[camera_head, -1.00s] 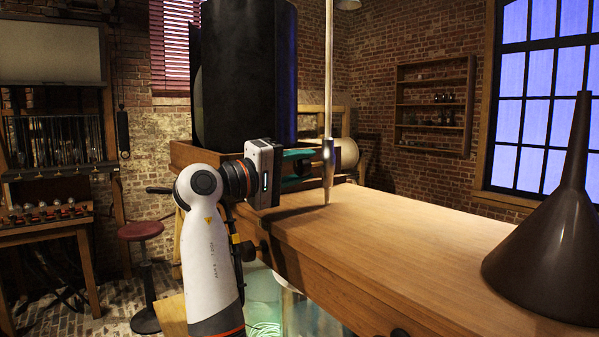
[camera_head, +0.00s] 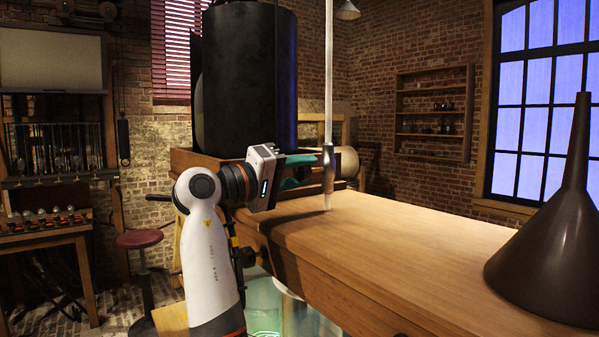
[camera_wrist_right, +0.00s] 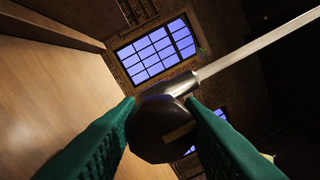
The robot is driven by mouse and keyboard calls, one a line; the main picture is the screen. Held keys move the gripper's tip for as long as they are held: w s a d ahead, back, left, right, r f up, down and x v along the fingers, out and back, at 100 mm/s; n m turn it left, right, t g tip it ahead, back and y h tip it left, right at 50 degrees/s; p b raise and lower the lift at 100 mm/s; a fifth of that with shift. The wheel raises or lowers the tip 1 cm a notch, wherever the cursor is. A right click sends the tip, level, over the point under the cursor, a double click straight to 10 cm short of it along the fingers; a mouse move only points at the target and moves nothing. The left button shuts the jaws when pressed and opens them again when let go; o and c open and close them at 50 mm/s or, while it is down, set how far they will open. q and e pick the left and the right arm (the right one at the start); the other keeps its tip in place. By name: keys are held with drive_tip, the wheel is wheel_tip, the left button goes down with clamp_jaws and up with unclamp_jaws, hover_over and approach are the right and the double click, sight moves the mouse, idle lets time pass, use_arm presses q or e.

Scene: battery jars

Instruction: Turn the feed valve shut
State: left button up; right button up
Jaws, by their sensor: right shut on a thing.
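A tall pale tube (camera_head: 328,80) comes down from above to a dark tapered metal fitting (camera_head: 328,168), which appears to be the feed valve. It stands about upright over the wooden tabletop, with a thin pale tip below. I cannot tell if the tip touches the wood. My right gripper (camera_head: 318,168) is at the fitting from the left, its green fingers shut on it. In the right wrist view the rounded dark fitting (camera_wrist_right: 160,122) sits between the green fingertips, the tube running off to the upper right. My left gripper is not in view.
The wooden tabletop (camera_head: 400,240) is clear between the fitting and a large dark funnel (camera_head: 545,260) at the right. A tall black cylinder (camera_head: 245,80) stands behind my right gripper. A greenish glass jar (camera_head: 268,305) shows below the table's near edge.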

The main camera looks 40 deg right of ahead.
drive_tip(key=o, duration=1)
drive_tip(key=shift+d, duration=0.1)
drive_tip(key=shift+c, duration=0.2)
drive_tip(key=w+a+b, duration=0.1)
drive_tip(key=a+b, duration=0.1)
drive_tip(key=a, duration=1)
drive_tip(key=shift+w+f, duration=0.15)
drive_tip(key=shift+f, duration=0.3)
